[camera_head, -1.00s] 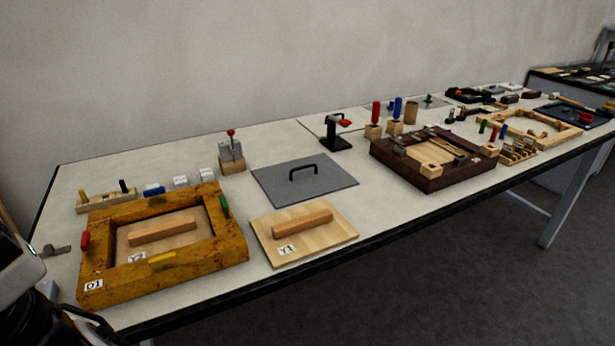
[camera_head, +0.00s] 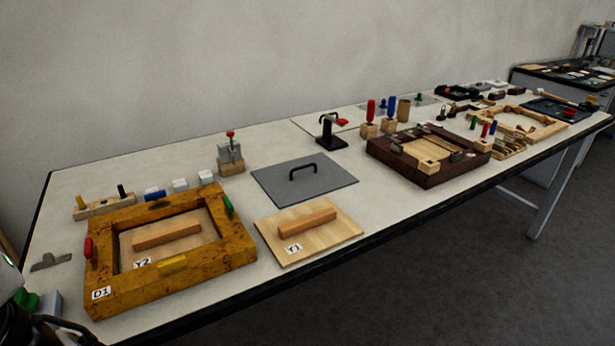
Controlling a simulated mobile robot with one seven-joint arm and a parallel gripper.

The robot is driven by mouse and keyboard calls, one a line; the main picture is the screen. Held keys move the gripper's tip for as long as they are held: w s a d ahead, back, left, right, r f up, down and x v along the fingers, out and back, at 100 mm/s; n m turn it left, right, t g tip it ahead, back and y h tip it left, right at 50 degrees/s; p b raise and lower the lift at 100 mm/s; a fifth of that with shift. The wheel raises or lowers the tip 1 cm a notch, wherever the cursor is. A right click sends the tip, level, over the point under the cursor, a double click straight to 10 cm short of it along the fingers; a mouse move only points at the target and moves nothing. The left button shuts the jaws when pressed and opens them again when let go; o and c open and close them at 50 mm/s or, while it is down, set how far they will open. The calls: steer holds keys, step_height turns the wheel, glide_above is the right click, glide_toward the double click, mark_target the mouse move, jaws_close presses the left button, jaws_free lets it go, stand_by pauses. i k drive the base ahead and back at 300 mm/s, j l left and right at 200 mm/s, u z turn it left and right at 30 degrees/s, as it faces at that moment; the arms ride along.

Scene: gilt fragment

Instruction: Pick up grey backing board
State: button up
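The grey backing board (camera_head: 330,192) is a flat grey sheet with a black bar handle (camera_head: 302,171) standing up from its middle. It lies flat on the long pale table (camera_head: 110,170), behind the light wooden board and right of the gilt frame. Nothing covers it. My gripper is not clearly in view; only a dark and light part of my own body shows at the lower left edge.
A gilt frame labelled D1 (camera_head: 100,293) holds a board labelled Y2 (camera_head: 185,226). A wooden board labelled Y1 (camera_head: 344,240) lies in front of the grey board. A black clamp (camera_head: 330,138) stands behind, and a dark wooden frame (camera_head: 400,170) lies right. Bare tabletop separates them.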

mark_target(291, 183)
steer(key=u, duration=0.45)
steer(key=l+u, duration=0.2)
steer(key=u, duration=0.15)
steer(key=l+u, duration=0.2)
steer(key=u, duration=0.15)
steer(key=l+u, duration=0.35)
steer(key=k+l+u, duration=0.1)
steer(key=l+u, duration=0.15)
steer(key=l, duration=0.15)
steer(key=k+l+u, duration=0.15)
steer(key=l+u, duration=0.15)
steer(key=l, duration=0.15)
steer(key=k+l+u, duration=0.1)
steer(key=l, duration=0.35)
steer(key=k+l+u, duration=0.1)
steer(key=k+l, duration=0.2)
steer(key=l, duration=0.15)
steer(key=k+l+u, duration=0.15)
steer(key=l, duration=0.3)
steer(key=k+l+u, duration=0.1)
steer(key=k+l, duration=0.55)
steer(key=l, duration=0.2)
steer(key=k+l, duration=0.3)
steer(key=l, duration=0.2)
steer(key=k+l, duration=0.35)
steer(key=i+l, duration=0.1)
steer(key=i, duration=0.75)
